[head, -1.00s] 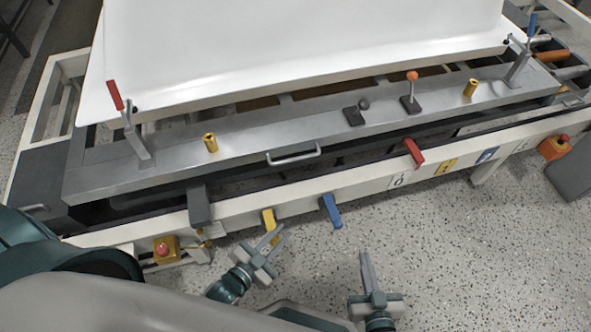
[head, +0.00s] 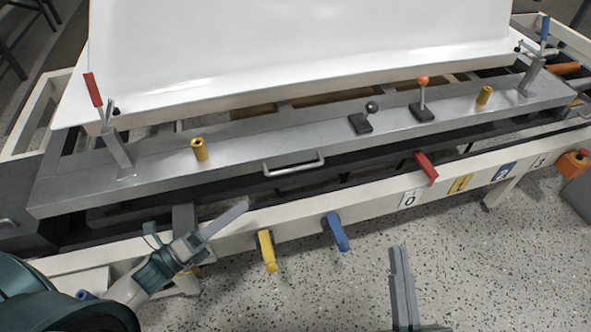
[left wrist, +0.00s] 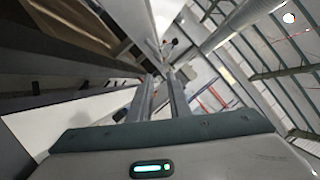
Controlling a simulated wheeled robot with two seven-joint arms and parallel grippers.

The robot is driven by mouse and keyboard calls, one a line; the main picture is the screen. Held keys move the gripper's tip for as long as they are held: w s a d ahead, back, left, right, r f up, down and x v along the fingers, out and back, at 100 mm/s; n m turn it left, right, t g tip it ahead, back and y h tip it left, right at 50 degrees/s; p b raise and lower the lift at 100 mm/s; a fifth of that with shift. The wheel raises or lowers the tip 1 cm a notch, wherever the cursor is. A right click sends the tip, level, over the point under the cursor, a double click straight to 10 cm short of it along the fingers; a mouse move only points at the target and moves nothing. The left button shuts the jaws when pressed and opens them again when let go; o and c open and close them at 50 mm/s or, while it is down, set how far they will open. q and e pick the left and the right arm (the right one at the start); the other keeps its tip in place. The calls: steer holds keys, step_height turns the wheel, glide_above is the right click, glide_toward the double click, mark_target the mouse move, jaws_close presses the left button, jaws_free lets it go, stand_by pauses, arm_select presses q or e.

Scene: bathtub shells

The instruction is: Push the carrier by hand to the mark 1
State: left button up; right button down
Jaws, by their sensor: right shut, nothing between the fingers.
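The carrier (head: 225,160) is a long grey metal frame bearing a large white shell (head: 300,50). A bar handle (head: 294,164) is on its front face. A red tab (head: 426,168) hangs over the front rail between the white 0 label and the yellow label of mark 1 (head: 460,184). My left gripper (head: 244,207) is in front of the rail, below and left of the handle, apart from it. Its two fingers stand apart with an empty gap in the left wrist view (left wrist: 160,85). My right gripper (head: 398,250) is shut and empty over the floor, before the rail.
The cream front rail (head: 320,205) also bears a white 0 label (head: 410,198) and a blue label (head: 504,172). A yellow lever (head: 266,251) and a blue lever (head: 337,231) hang from it. An orange-red button box (head: 573,163) is at right. Speckled floor lies clear in front.

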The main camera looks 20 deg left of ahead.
mark_target(295, 168)
arm_select(q)
steer(key=x, duration=1.7)
steer(key=shift+w+d+f, duration=0.1)
steer(key=shift+w+d, duration=0.05)
steer(key=shift+d, duration=0.05)
jaws_close()
